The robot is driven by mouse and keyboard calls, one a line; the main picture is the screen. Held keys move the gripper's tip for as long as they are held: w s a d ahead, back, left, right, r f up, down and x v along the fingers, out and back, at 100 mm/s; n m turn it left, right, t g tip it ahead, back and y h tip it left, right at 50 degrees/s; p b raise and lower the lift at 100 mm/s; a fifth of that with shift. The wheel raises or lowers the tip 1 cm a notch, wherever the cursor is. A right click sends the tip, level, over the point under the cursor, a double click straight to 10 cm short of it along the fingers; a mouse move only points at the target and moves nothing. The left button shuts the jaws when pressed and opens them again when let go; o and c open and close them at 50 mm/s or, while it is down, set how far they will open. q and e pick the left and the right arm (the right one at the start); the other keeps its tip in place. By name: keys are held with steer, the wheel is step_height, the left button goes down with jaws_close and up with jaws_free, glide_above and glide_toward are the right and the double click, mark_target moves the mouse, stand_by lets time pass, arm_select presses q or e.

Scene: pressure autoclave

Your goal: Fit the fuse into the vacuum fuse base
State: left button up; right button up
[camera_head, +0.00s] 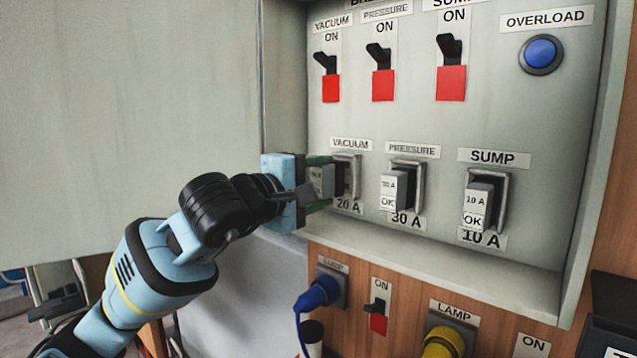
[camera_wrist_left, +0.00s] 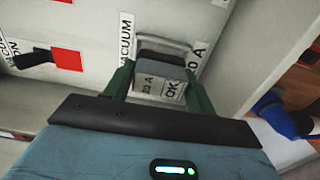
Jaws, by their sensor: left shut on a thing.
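The vacuum fuse base (camera_head: 347,178) is a grey metal-framed holder on the panel, between the VACUUM label above and the 20 A label below. My left gripper (camera_head: 318,183) is in front of it, its green fingers shut on a grey fuse (camera_head: 321,181). In the left wrist view the fuse (camera_wrist_left: 160,84) sits between the fingertips (camera_wrist_left: 160,88) and shows 20 A and OK labels. Its far end is at the base frame (camera_wrist_left: 168,46); how deep it sits is hidden. My right gripper is in neither view.
The pressure fuse (camera_head: 392,190) and sump fuse (camera_head: 478,204) sit in bases to the right. Black breaker switches (camera_head: 380,56) are above. A blue plug (camera_head: 318,294) and a yellow plug (camera_head: 443,342) are below. The cabinet's side wall and lower ledge (camera_head: 440,245) border the panel.

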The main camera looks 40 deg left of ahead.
arm_select(q)
steer(key=shift+w+d, duration=0.1)
steer(key=shift+w, duration=1)
stand_by(0.4)
steer(key=o, duration=1.1)
steer(key=s, duration=0.2)
steer(key=s+b, duration=0.1)
steer(key=s, duration=0.3)
steer(key=shift+s+a+f, duration=0.1)
steer(key=shift+s+a, duration=0.15)
steer(key=shift+a, duration=0.05)
steer(key=shift+s+b, duration=0.3)
steer(key=shift+s, duration=0.35)
